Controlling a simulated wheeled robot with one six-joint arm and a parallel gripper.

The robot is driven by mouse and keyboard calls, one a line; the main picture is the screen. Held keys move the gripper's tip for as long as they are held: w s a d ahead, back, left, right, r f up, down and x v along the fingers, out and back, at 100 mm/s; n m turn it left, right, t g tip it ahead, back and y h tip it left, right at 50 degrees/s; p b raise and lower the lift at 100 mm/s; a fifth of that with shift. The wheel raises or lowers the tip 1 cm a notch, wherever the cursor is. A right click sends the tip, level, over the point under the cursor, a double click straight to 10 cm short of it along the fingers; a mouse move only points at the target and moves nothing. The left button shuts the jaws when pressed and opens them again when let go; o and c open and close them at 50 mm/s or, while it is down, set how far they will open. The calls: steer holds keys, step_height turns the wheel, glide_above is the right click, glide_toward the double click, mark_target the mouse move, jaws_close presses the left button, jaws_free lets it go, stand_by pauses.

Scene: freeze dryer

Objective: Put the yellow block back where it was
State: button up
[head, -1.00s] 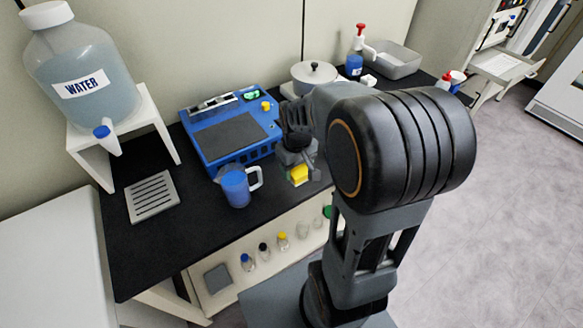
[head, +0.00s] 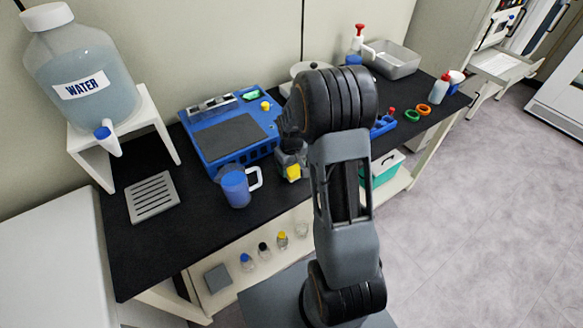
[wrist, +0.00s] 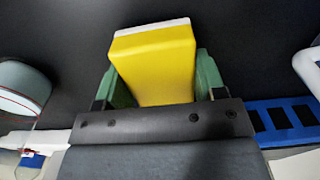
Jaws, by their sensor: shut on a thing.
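The yellow block (wrist: 155,65) fills the middle of the wrist view, with a white strip along its far edge. My gripper (wrist: 153,80) is shut on it, with a green finger on each side. In the head view the yellow block (head: 293,172) shows below my gripper (head: 291,165), over the black bench (head: 150,245), just right of the blue jug. My arm hides part of the gripper there. I cannot tell whether the block touches the bench.
A blue jug (head: 236,188) with a white handle stands close left of the block. A blue machine (head: 228,130) is behind it. A pot (head: 302,72), partly hidden, a grey basin (head: 392,60) and green and orange rings (head: 418,111) are farther back. The front left of the bench is clear.

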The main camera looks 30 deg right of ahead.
steer(key=shift+f, duration=0.3)
steer(key=shift+f, duration=0.15)
steer(key=o, duration=1)
steer(key=shift+c, duration=0.2)
step_height(320, 180, up, 12)
steer(key=shift+f, duration=0.25)
steer(key=s+a+r+t, duration=0.1)
steer(key=s+a+r, duration=0.1)
steer(key=s, duration=0.3)
steer(key=s+a+r+t, duration=0.1)
steer(key=s+a+r, duration=0.2)
steer(key=s+a, duration=0.1)
steer(key=s+a+r+m+t, duration=0.1)
steer(key=s+a+r, duration=0.1)
steer(key=s, duration=0.5)
steer(key=shift+a+r+t, duration=0.3)
steer(key=shift+a+r, duration=0.05)
steer(key=shift+a, duration=0.55)
